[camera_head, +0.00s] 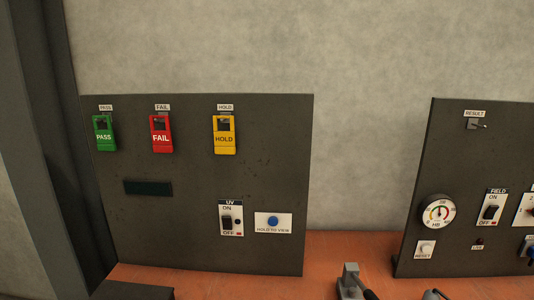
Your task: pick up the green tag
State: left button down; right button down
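The green tag (104,134), marked PASS, hangs at the upper left of the dark left panel (200,180), under a small white PASS label. Its upper part has a dark opening with a hook or peg showing in it. A red FAIL tag (161,138) hangs to its right, and a yellow HOLD tag (224,140) hangs further right. Neither of my grippers can be made out in the head view.
A UV switch (227,221) and a blue button (273,222) are low on the left panel. A second panel (450,160) with a gauge (438,213) stands at the right. Grey metal hardware (350,279) sits on the orange bench (335,248). A dark post (50,130) is at the left.

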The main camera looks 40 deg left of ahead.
aim_at(105, 138)
jog(key=u, duration=1.85)
